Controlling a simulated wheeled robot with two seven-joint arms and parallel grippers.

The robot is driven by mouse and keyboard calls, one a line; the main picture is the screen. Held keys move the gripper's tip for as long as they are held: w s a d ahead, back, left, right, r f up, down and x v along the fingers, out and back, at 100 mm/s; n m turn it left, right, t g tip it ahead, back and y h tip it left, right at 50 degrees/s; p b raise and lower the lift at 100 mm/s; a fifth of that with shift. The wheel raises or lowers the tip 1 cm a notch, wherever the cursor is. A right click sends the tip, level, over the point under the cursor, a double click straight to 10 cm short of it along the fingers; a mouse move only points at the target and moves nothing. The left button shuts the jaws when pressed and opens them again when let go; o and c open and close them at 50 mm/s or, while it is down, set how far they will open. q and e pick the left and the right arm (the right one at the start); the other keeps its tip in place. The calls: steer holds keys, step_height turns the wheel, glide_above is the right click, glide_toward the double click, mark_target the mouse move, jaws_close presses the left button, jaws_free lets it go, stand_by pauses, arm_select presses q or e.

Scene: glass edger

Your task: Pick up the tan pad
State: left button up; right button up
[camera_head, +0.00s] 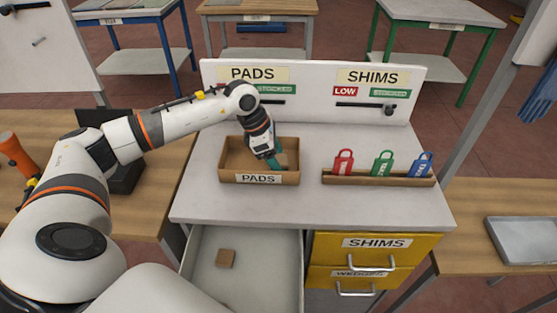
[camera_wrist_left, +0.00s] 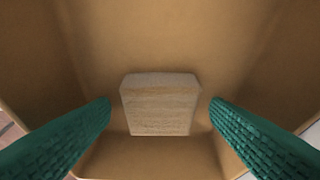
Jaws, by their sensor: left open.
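The tan pad (camera_wrist_left: 160,108) lies in the wooden box labelled PADS (camera_head: 258,179), seen from above in the left wrist view. My left gripper (camera_head: 275,163) reaches down into this box at its right side. Its teal fingers are open, and in the left wrist view the gripper (camera_wrist_left: 160,108) has one finger on each side of the pad, with a gap on both sides. In the head view the gripper largely hides the pad. My right gripper is not in view.
A wooden rack (camera_head: 378,180) right of the box holds red, green and blue tags. A white back panel (camera_head: 310,75) with PADS and SHIMS signs stands behind. The drawer (camera_head: 262,280) hangs open beside yellow drawers (camera_head: 335,256). The box walls surround the gripper closely.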

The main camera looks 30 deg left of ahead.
arm_select(q)
steer(key=c, duration=1.1)
steer(key=shift+o, duration=0.2)
